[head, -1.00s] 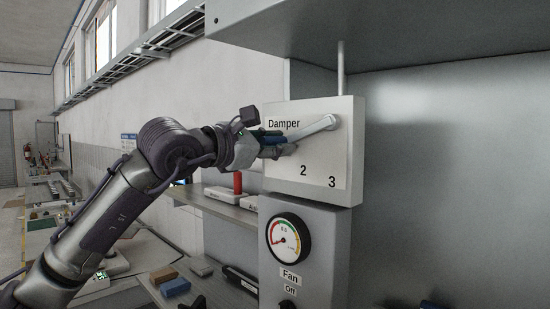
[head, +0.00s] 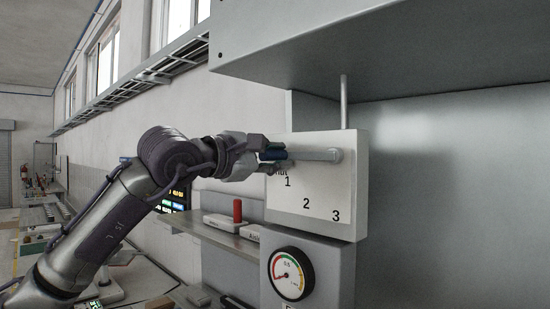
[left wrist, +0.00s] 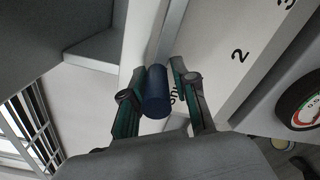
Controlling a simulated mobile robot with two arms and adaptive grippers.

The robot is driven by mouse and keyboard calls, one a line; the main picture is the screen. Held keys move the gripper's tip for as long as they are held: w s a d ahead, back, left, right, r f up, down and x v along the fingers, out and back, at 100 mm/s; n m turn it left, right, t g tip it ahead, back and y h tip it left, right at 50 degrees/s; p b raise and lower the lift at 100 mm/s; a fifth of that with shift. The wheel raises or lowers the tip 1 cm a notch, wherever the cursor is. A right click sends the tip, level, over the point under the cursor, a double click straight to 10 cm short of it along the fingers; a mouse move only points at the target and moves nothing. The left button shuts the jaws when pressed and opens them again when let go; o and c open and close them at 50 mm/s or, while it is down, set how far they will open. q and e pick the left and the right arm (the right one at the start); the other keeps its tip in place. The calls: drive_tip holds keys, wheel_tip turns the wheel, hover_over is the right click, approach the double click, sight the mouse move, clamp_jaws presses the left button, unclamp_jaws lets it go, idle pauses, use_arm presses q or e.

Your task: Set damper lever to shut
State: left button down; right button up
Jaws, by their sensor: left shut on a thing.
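The damper panel (head: 312,200) is a white plate below the hood, marked 1, 2 and 3. A partly covered label ending in "ut" shows near the 1. The damper lever (head: 318,155) is a grey rod on a pivot at the panel's upper right. It lies about level and points left, just above that label. Its blue handle (left wrist: 157,92) is between the fingers of my left gripper (left wrist: 155,85), which is shut on it. In the head view my left gripper (head: 268,154) covers the panel's upper left part. My right gripper is not in view.
A round gauge (head: 290,273) sits on the grey column below the panel. A shelf (head: 225,236) with a red cylinder (head: 237,211) stands behind, left of the column. The hood's edge (head: 380,55) overhangs above. A wall ledge runs along the left.

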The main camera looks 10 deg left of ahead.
use_arm(q)
drive_tip(key=shift+s+a+r, duration=0.15)
drive_tip(key=shift+r, duration=0.55)
drive_tip(key=c, duration=1.2)
unclamp_jaws()
drive_tip(key=shift+o, duration=0.9)
drive_tip(key=shift+w+f, duration=0.2)
drive_tip(key=shift+w, duration=0.1)
drive_tip(key=shift+s, duration=0.1)
drive_tip(key=shift+s+f, duration=0.1)
drive_tip(key=shift+s, duration=0.1)
drive_tip(key=v, duration=1.1)
drive_tip(key=shift+s, duration=0.3)
drive_tip(key=shift+f, duration=0.15)
